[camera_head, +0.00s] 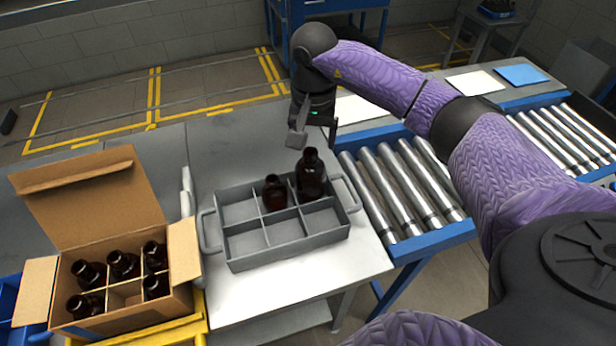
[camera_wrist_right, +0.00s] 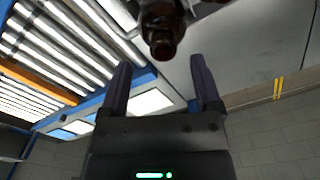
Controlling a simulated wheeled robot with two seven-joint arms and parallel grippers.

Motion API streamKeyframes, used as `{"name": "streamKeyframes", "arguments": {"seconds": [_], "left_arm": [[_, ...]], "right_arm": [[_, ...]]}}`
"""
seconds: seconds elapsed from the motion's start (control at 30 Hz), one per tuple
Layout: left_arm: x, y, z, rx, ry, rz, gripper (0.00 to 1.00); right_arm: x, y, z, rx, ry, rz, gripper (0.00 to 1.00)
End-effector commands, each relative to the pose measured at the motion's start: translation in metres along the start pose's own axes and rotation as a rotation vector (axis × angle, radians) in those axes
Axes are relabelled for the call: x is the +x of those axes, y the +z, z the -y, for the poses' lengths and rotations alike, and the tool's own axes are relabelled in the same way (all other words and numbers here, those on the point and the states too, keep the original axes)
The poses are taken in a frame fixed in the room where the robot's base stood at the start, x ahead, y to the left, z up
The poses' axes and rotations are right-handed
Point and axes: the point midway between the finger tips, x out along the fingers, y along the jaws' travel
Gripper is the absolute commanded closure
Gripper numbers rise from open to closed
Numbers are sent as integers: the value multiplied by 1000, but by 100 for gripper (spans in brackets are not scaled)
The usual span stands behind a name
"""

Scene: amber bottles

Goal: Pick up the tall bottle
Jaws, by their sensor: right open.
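The tall amber bottle (camera_head: 311,176) stands upright in the back right compartment of the grey divided tray (camera_head: 290,254). A shorter dark bottle (camera_head: 275,194) stands in the back middle compartment beside it. My right gripper (camera_head: 315,136) is open and empty, just behind and above the tall bottle, apart from it. In the right wrist view, the open fingers (camera_wrist_right: 160,75) point toward a dark bottle neck (camera_wrist_right: 162,36) that lies beyond the fingertips; the rest of that bottle is cut off by the frame. My left gripper is not in view.
An open cardboard box (camera_head: 128,313) with several amber bottles stands at the left. A roller conveyor (camera_head: 400,185) adjoins the table on the right. The tray's other compartments are empty. The grey table (camera_head: 228,150) is clear behind the tray.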

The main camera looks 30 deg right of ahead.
Motion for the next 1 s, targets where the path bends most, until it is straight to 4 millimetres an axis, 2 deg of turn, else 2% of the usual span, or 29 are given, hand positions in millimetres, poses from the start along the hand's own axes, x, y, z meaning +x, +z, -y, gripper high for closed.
{"name": "streamKeyframes", "arguments": {"seconds": [0.1,0.2,0.43,0.47,0.83,1.0], "left_arm": [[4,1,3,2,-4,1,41],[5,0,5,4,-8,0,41],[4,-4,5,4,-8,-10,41],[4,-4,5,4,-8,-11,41],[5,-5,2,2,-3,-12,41],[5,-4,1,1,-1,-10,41]], "right_arm": [[27,0,3,0,3,5,19],[40,0,3,-1,2,4,19],[42,0,3,0,0,0,19],[42,0,3,0,0,1,23],[42,0,3,0,0,1,100],[42,0,3,0,0,1,100]]}}
